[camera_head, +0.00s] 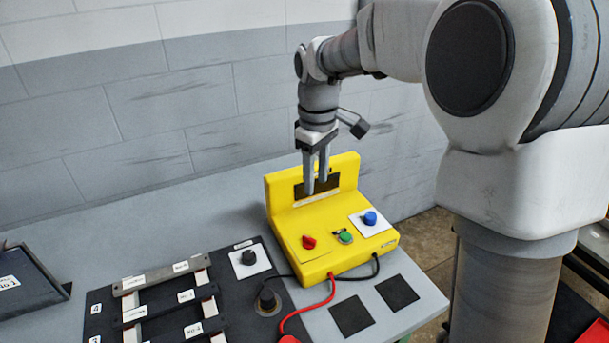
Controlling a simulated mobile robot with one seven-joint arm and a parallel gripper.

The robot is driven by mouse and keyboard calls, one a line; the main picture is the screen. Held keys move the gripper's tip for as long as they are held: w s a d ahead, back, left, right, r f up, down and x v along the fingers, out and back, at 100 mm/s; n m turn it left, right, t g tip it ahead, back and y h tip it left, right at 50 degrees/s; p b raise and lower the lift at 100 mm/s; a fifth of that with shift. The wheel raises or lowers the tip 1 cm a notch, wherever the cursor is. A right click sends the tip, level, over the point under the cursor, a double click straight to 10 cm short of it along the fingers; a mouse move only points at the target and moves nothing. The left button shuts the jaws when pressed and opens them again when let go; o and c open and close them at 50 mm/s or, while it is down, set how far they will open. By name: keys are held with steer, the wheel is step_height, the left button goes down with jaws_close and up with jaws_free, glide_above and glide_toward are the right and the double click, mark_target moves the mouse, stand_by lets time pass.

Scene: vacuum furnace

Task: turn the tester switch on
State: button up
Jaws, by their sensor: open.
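The yellow tester (283,222) stands on the grey table, with a dark panel on its raised back. A red knob (309,242), a small green control (345,237) and a blue knob (370,218) on a white plate sit on its sloped front. Which control is the switch, and its position, I cannot tell for sure; a small detail next to the green control is too small to read. My gripper (316,184) points down, open and empty, in front of the dark panel and above and behind the red and green controls. It appears apart from the controls.
A red lead (333,286) and a black lead (377,267) leave the tester's front. A black knob on a white plate (261,265) and a labelled rack (160,276) stand left. Two dark squares (352,314) lie in front. A brick wall (140,100) is behind.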

mark_target(311, 238)
steer(key=shift+n, duration=0.3)
steer(key=f, duration=0.6)
steer(key=w+f, duration=0.1)
steer(key=f, duration=1.1)
steer(key=shift+w+a+f+b, duration=0.2)
steer(key=shift+a+f+b, duration=0.1)
steer(key=shift+a+b, duration=0.1)
jaws_close()
